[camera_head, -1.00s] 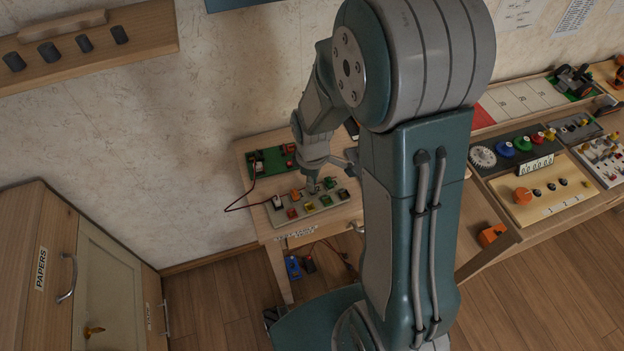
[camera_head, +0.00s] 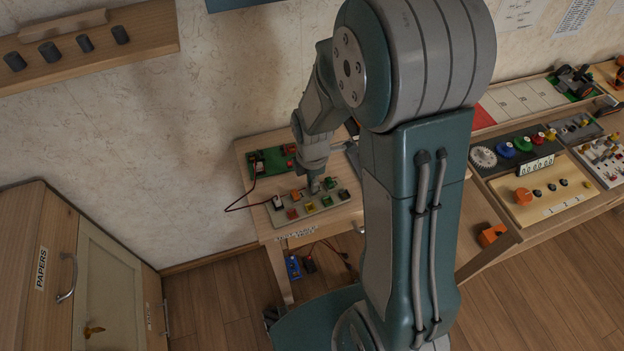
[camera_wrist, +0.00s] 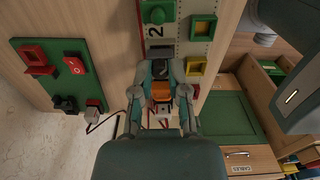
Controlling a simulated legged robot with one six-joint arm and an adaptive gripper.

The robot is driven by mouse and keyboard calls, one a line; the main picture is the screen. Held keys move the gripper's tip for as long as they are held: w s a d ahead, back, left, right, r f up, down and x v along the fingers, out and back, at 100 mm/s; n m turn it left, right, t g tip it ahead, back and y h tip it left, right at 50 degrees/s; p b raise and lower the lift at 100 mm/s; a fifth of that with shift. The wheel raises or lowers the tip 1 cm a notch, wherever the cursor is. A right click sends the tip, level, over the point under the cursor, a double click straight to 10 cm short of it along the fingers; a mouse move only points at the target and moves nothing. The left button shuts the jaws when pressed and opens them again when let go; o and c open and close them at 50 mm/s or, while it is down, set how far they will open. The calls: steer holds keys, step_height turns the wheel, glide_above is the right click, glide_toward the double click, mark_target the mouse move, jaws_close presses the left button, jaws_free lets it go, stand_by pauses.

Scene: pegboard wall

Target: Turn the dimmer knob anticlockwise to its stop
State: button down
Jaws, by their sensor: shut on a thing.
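The pale grey control panel (camera_head: 270,217) lies on the small wooden table, with coloured buttons and switches on it. My gripper (camera_head: 315,187) points down onto its back row, between an orange button (camera_head: 295,195) and a green one (camera_head: 329,183). In the wrist view my gripper (camera_wrist: 160,72) has its two fingers closed on a small dark knob (camera_wrist: 160,68), which I take to be the dimmer knob. The fingers hide most of it, so its pointer and angle cannot be read.
The table's left front is clear.

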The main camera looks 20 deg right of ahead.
stand_by(0.3)
steer(key=c, duration=0.6)
jaws_free()
step_height(320, 180, up, 12)
steer(key=shift+f, duration=0.1)
stand_by(0.4)
